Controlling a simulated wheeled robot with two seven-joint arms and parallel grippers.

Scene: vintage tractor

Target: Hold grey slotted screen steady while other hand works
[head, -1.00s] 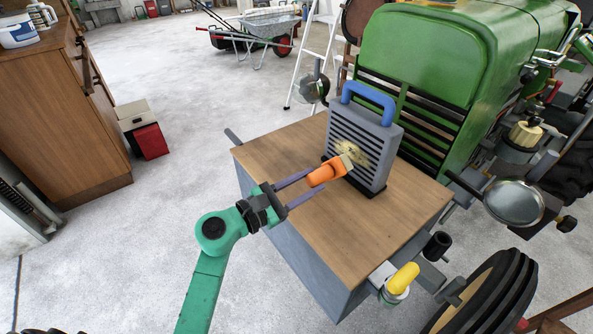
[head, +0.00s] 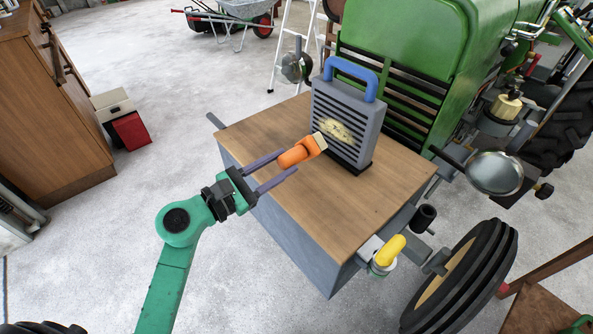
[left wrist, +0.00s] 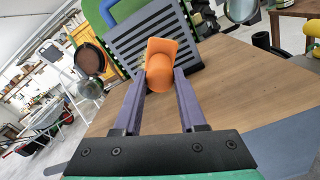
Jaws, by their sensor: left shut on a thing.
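The grey slotted screen (head: 352,104) stands upright on a dark base on the wooden top (head: 320,212), in front of the tractor grille. It has a blue handle (head: 352,70) on top and a yellowish dirty patch (head: 337,130) on its slats. My left gripper (head: 290,162) is shut on an orange tool (head: 293,156) with a cream-coloured end (head: 319,141) directed at the screen's lower left face. Whether that end touches the screen I cannot tell. In the left wrist view the orange tool (left wrist: 162,66) sits between the fingers and partly hides the screen (left wrist: 150,38). My right gripper is not in view.
The green tractor (head: 405,40) stands behind. A yellow-handled part (head: 390,249), a round lamp (head: 495,172) and a wheel (head: 465,280) are on the right. A cabinet (head: 40,110) and a red box (head: 130,130) stand left. The front of the wooden top is clear.

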